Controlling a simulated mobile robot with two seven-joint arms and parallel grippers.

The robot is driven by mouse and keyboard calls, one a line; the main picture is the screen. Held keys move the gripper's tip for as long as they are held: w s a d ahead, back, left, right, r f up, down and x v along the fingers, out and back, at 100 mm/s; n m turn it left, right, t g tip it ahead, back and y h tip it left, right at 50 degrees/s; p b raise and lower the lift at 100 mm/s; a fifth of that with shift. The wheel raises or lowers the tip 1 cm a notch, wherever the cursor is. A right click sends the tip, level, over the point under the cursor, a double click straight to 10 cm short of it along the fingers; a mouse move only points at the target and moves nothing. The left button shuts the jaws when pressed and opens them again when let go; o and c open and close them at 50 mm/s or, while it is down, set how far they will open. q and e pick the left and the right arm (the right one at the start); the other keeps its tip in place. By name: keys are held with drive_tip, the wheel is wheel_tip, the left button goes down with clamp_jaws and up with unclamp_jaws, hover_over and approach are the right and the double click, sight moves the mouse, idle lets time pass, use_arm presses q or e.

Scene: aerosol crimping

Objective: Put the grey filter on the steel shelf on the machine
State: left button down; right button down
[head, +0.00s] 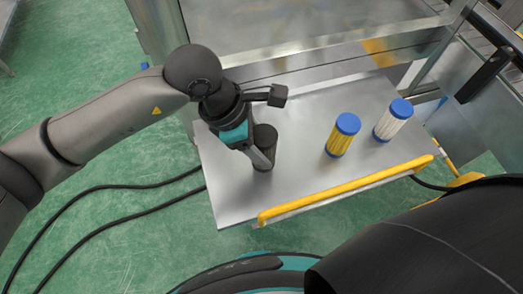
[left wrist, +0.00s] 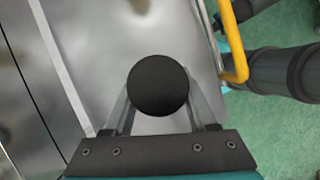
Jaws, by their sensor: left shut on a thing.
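The grey filter (head: 266,137) is a dark upright cylinder at the left part of the steel shelf (head: 300,118) on the machine. My left gripper (head: 262,157) is shut on the filter, with a finger visible along its side. In the left wrist view the filter's round black top (left wrist: 158,85) sits between the two fingers (left wrist: 157,112), with bare shelf metal (left wrist: 100,40) around it. I cannot tell whether its base touches the shelf. My right gripper is not in view.
A yellow filter with blue caps (head: 342,135) and a white filter with blue caps (head: 392,120) stand on the shelf to the right. A yellow rail (head: 345,188) runs along the shelf's front edge. The shelf between the grey and yellow filters is clear.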

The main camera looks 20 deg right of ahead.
use_arm(q)
drive_tip(key=shift+f, duration=1.5)
drive_tip(key=shift+f, duration=0.1)
drive_tip(key=shift+c, duration=1)
unclamp_jaws()
drive_tip(key=v, duration=1.2)
